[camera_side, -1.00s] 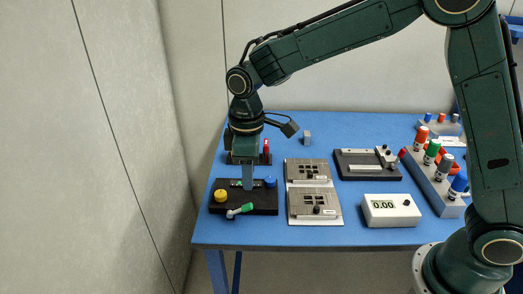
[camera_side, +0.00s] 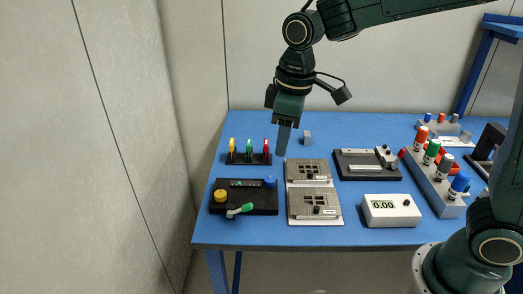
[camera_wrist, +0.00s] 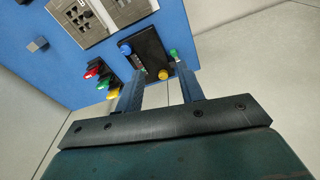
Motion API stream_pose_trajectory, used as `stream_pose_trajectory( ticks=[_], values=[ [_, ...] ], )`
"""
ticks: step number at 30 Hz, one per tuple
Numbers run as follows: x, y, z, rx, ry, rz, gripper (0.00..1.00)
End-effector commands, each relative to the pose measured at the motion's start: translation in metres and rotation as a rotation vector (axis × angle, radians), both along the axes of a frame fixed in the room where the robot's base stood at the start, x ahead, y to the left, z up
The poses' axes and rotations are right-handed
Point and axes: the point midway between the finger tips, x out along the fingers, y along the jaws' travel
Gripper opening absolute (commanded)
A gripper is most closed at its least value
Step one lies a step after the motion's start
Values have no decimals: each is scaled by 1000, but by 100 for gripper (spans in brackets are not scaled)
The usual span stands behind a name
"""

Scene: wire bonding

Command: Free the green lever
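A lever with a green handle (camera_side: 241,210) sits at the front of a black block (camera_side: 262,200). The block also bears a yellow knob (camera_side: 221,196) and a blue knob (camera_side: 270,182). In the wrist view the green handle (camera_wrist: 174,54), yellow knob (camera_wrist: 164,74) and blue knob (camera_wrist: 124,48) show beyond my fingers. Behind the block, a dark stand (camera_side: 240,162) holds upright yellow (camera_side: 232,145), green (camera_side: 249,146) and red (camera_side: 266,146) levers. My gripper (camera_side: 283,150) hangs to the right of this stand, apart from it. Its fingers (camera_wrist: 160,95) are apart with nothing between them.
Two grey metal plates (camera_side: 307,171) lie right of the block. A small grey cube (camera_side: 308,137) sits behind them. Farther right are a dark fixture (camera_side: 368,170), a meter (camera_side: 390,210) and a rack of coloured bottles (camera_side: 430,180). The blue table is clear at front left.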

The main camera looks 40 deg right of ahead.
Motion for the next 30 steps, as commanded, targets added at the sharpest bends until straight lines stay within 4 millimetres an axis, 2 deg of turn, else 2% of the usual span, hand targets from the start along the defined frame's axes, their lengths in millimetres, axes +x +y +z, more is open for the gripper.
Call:
stream_pose_trajectory(
  ticks=[15,30],
  values=[
    [-39,-30,27,29,-73,-122,38],
    [-79,-54,42,56,-141,-236,38]
  ],
)
